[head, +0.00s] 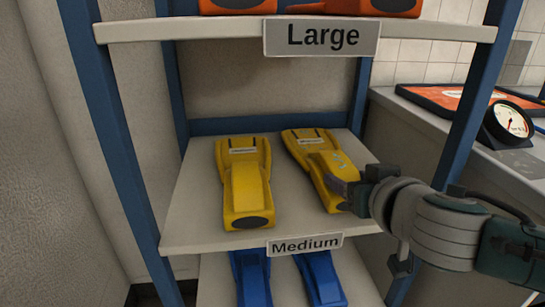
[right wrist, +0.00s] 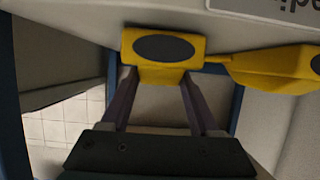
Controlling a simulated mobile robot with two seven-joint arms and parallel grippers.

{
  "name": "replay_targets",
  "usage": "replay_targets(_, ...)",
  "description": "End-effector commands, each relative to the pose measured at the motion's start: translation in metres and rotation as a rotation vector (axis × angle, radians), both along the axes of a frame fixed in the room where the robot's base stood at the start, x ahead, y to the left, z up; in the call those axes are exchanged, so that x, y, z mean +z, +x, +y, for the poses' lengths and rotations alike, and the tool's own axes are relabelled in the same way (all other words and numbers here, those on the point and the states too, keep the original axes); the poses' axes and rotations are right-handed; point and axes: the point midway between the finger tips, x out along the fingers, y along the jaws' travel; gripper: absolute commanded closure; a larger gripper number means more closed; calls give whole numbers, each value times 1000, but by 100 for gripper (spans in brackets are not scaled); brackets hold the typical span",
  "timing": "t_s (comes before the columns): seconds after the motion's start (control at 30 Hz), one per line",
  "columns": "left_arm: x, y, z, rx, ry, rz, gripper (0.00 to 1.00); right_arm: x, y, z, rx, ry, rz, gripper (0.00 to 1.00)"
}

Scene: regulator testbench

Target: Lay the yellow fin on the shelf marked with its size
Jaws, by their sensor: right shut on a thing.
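Two yellow fins are at the shelf marked "Medium" (head: 305,244). The left yellow fin (head: 245,185) lies flat on the shelf board. The right yellow fin (head: 311,152) lies beside it, slightly turned, on or just above the board; I cannot tell if it bears fully on it. My right gripper (head: 345,189) reaches in from the right and is shut on the near part of this fin. In the right wrist view the held fin (right wrist: 163,68) sits between the two fingers, and the other fin (right wrist: 275,70) shows to its right. My left gripper is not in view.
The shelf marked "Large" (head: 320,37) above holds orange fins (head: 372,6). Blue fins (head: 320,277) lie on the shelf below. Blue posts (head: 112,140) frame the rack. A bench with a round gauge (head: 509,122) stands at the right.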

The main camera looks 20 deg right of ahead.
Motion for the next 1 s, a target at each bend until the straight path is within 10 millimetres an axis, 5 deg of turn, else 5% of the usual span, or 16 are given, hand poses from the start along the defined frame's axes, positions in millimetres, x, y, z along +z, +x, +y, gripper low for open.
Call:
replay_targets(0.2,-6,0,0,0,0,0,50,-4,1,0,0,0,-3,100)
replay_targets(0.23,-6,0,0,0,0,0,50,-5,0,0,0,1,0,37)
replay_targets(0.47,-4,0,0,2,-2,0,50,-4,0,0,0,1,1,11)
replay_targets(0.83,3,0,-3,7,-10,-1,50,3,0,0,-1,-1,0,8)
replay_targets(1.0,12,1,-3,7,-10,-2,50,11,-23,6,1,4,3,8)
